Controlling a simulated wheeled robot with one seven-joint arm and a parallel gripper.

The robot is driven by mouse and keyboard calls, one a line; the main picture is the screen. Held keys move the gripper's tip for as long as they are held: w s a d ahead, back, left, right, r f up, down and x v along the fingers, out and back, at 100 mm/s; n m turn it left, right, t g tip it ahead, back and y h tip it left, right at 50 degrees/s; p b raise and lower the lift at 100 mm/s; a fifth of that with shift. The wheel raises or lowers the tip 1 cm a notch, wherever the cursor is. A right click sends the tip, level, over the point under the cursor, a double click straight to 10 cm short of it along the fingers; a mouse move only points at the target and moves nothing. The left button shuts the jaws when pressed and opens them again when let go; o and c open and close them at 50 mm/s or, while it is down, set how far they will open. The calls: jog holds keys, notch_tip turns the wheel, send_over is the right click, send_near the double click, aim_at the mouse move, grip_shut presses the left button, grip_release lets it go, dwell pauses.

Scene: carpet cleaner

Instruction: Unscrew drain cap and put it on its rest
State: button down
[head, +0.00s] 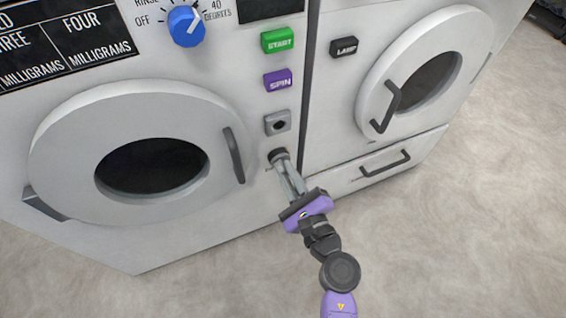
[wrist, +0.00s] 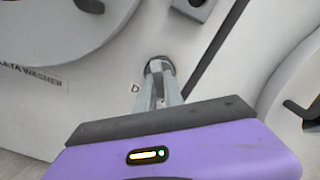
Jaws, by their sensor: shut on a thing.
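The drain cap (head: 277,155) is a small dark round piece low on the white washer front, below a grey square block with a dark round hole (head: 278,123). In the wrist view the drain cap (wrist: 159,66) shows at the fingertips. My gripper (head: 281,161) reaches the panel and is shut on the cap; its fingertips also show in the wrist view (wrist: 160,75). The fingers hide part of the cap. I cannot tell whether the cap is still seated in the panel. The grey block may be the cap's rest; no label shows.
A green START button (head: 278,40) and a purple SPIN button (head: 278,80) sit above. The round washer door (head: 60,150) with its dark handle (head: 234,155) is at left. A second machine's door (head: 372,75) and drawer handle (head: 385,163) are at right. The floor in front is clear.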

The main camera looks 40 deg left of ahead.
jog(key=shift+n+b, duration=1.7)
jog(key=shift+n, duration=0.6)
jog(key=shift+f+n+b, duration=0.1)
jog(key=shift+n+b, duration=0.9)
jog(key=shift+n, duration=0.1)
jog(key=n, duration=0.3)
jog(key=shift+n, duration=0.4)
jog(key=shift+s+d, duration=0.25)
jog(key=shift+d, duration=0.45)
jog(key=shift+v, duration=1)
